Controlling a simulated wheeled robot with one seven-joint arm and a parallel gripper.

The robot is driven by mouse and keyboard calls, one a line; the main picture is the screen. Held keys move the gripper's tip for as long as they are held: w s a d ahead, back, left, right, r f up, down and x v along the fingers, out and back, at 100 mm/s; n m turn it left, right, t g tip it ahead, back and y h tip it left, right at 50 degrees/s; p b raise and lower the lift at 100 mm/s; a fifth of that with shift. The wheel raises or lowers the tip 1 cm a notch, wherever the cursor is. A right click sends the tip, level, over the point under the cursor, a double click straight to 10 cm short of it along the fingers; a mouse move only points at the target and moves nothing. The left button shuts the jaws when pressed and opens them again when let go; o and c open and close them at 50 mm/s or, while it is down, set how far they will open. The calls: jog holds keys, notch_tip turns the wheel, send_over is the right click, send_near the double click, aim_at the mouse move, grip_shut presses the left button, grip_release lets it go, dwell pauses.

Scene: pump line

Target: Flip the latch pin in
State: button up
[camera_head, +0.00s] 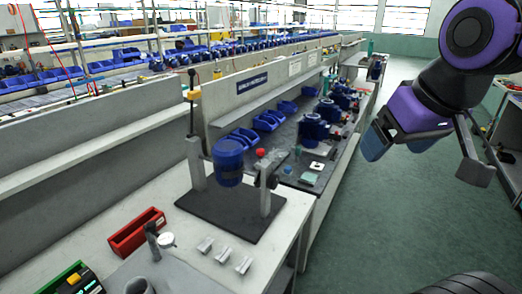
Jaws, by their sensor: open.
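A fixture stands on a black base plate (222,218) on the near bench, with two grey upright posts. A blue pump body (228,162) is held between the posts. A small red ball knob (260,153) sits at the top of the right post (265,193), beside dark hardware (271,181). This may be the latch pin, but it is too small to tell its position. My gripper (425,160) is at the upper right, over the green floor, well apart from the fixture. Its two fingers are spread, with nothing between them.
A red bin (137,232), a green bin (72,281) and several small grey parts (223,255) lie on the near bench. A partition (255,85) rises behind the fixture. Blue bins and pumps line the bench further back. The green floor aisle (380,220) is clear.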

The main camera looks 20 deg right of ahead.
jog(key=shift+w+r, duration=0.15)
jog(key=c, duration=0.7)
jog(key=shift+w+a+r+n, duration=0.15)
jog(key=shift+w+r+n, duration=0.3)
jog(key=shift+w+n, duration=0.35)
jog(key=c, duration=0.7)
jog(key=w+n, duration=0.1)
jog(key=w, duration=0.1)
jog(key=w+r+n, duration=0.1)
jog(key=w, duration=0.1)
jog(key=w+a+r+n+g, duration=0.1)
jog(key=shift+w+r+n, duration=0.1)
jog(key=shift+w+n, duration=0.3)
grip_shut()
jog(key=w+a+n+g, duration=0.25)
jog(key=w+n, duration=0.55)
jog(key=w, duration=0.5)
jog(key=w+a+f+n+g, duration=0.1)
jog(key=w+a+f+n, duration=0.2)
jog(key=w+n, duration=0.3)
jog(key=w+a+f+n, duration=0.3)
jog(key=w+f+n, duration=0.3)
jog(key=w, duration=0.8)
jog(key=shift+w+n+g, duration=0.25)
jog(key=shift+n+g, duration=0.1)
jog(key=shift+n, duration=0.45)
jog(key=shift+a, duration=0.1)
